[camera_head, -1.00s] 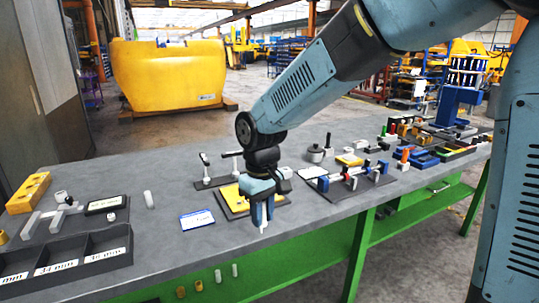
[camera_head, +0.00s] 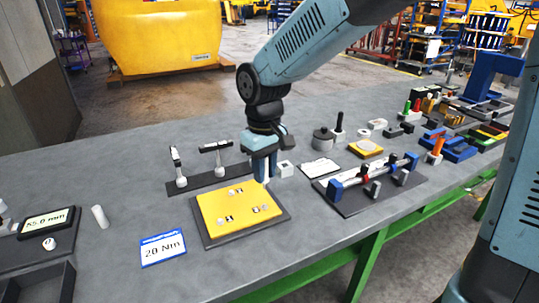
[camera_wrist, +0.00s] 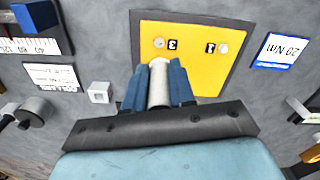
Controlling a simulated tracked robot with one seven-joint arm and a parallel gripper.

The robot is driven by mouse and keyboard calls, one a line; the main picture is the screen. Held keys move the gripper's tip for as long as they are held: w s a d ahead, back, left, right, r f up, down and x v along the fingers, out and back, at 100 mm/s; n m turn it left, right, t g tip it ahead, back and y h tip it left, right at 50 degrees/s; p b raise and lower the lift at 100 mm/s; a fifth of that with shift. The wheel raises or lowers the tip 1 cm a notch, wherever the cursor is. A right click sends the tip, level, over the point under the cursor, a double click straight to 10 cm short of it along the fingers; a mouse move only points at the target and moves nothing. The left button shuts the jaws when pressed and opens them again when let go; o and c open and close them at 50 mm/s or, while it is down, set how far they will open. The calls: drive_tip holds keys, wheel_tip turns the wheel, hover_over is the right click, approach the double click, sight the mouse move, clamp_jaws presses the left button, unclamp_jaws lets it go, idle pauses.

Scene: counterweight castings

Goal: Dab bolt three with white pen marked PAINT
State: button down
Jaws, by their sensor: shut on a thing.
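My gripper (camera_head: 265,172) is shut on a white pen (camera_wrist: 160,85), which points down between the blue fingers. In the head view it shows at the far right edge of the yellow plate (camera_head: 212,204). The plate lies on a dark base and carries small bolts with number tags. In the wrist view, a bolt (camera_wrist: 159,43) beside the tag "3" lies just beyond the pen, and a bolt (camera_wrist: 222,48) beside the tag "1" lies to its right. The pen appears apart from both. Its marking is not readable, and the tags are too small to read in the head view.
A "20 Nm" card (camera_head: 163,248) lies left of the plate. A rack with two T-handled tools (camera_head: 216,146) stands behind it. A small white block (camera_head: 286,169) sits close beside the gripper. A fixture with blue supports (camera_head: 335,190) stands to the right. Bare bench lies in front.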

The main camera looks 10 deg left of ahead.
drive_tip(key=shift+w+a, duration=0.15)
drive_tip(key=shift+a, duration=0.05)
drive_tip(key=shift+w+d, duration=0.1)
drive_tip(key=shift+d, duration=0.05)
drive_tip(key=shift+d, duration=0.1)
hover_over(266, 206)
drive_tip(key=shift+f, duration=2.6)
drive_tip(key=shift+f, duration=0.45)
idle(1.6)
drive_tip(key=shift+r, duration=0.1)
drive_tip(key=shift+r, duration=2.95)
